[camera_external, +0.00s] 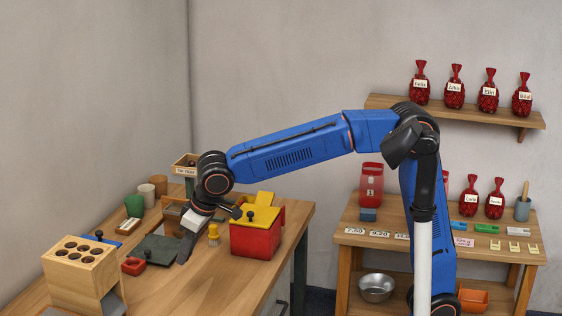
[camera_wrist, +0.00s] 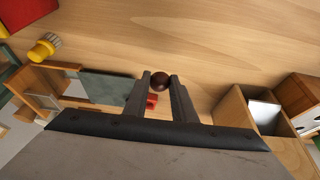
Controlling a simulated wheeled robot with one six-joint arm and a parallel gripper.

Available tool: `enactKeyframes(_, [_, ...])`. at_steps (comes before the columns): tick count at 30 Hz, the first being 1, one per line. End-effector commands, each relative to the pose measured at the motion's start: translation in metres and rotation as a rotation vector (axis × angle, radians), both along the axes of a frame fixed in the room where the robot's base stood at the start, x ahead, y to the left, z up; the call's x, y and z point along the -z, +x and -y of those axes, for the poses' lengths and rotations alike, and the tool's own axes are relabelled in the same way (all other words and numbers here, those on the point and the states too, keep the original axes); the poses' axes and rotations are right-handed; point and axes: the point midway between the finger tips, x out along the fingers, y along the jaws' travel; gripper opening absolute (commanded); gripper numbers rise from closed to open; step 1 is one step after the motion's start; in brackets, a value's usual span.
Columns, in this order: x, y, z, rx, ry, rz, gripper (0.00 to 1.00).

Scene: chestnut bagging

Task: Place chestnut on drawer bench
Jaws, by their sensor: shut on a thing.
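My gripper (camera_external: 183,258) is at the left in the external view, pointing down over the wooden bench (camera_external: 225,282). In the wrist view my gripper (camera_wrist: 160,82) is shut on a dark brown round chestnut (camera_wrist: 160,79), held between the fingertips. The chestnut cannot be made out in the external view. The bare bench top (camera_wrist: 215,45) fills the upper part of the wrist view. The gap between chestnut and bench is hard to judge. No drawer can be made out clearly.
A wooden block with holes (camera_external: 72,272) stands left of my gripper. A yellow brush (camera_external: 213,236) and a red box with yellow lid (camera_external: 256,240) stand right. The bench front is clear.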

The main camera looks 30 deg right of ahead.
Motion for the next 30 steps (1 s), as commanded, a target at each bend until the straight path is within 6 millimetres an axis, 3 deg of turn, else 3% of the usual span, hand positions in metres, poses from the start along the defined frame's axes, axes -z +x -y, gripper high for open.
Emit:
enactKeyframes(6, [0.034, 0.000, 0.001, 0.000, -0.001, 0.000, 0.03])
enactKeyframes(13, [0.049, 0.000, 0.000, 0.001, -0.003, 0.000, 0.03])
enactKeyframes(19, [0.074, 0.000, 0.000, 0.001, -0.002, -0.001, 0.03])
enactKeyframes(30, [0.080, 0.000, 0.000, 0.001, 0.000, 0.000, 0.03])
